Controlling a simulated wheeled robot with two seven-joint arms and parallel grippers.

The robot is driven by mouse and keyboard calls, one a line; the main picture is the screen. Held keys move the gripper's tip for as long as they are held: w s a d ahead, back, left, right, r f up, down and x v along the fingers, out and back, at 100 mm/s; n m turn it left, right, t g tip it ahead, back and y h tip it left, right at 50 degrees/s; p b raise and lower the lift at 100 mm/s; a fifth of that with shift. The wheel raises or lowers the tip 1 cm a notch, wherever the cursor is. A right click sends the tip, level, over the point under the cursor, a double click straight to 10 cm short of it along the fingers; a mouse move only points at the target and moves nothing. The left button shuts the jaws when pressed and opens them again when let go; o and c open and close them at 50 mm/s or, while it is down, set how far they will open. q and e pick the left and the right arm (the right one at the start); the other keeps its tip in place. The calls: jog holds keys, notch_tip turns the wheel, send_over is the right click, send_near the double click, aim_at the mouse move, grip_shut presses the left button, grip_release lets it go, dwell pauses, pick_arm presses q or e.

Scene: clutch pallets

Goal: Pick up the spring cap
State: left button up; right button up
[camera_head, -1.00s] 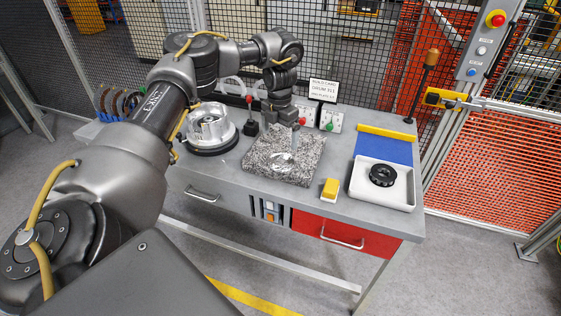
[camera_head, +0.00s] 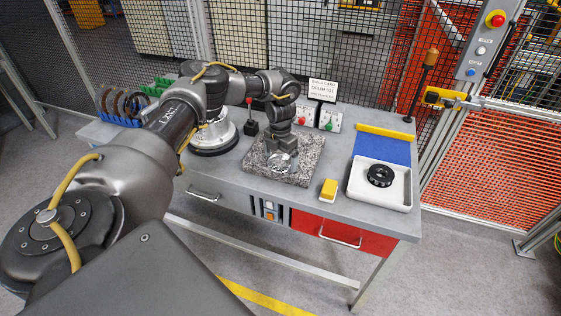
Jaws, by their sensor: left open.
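My left gripper (camera_head: 283,154) is open, pointing down over the speckled granite plate (camera_head: 306,168) in the head view. A shiny silver piece (camera_head: 284,167) lies on that plate, under and around the fingertips. It is small and partly hidden by the gripper, so I cannot tell for sure that it is the spring cap, nor whether the fingers touch it. A black round part (camera_head: 380,176) lies in the white tray (camera_head: 403,193) to the right. My right gripper is not in view.
A silver drum on a dark round base (camera_head: 215,150) stands left of the plate, partly behind my arm. A red-knobbed lever (camera_head: 250,119), switch boxes (camera_head: 328,117) and a sign (camera_head: 323,90) stand behind.

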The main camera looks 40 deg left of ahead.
pick_arm(q)
jog(key=shift+c, duration=0.4)
jog(key=c, duration=0.8)
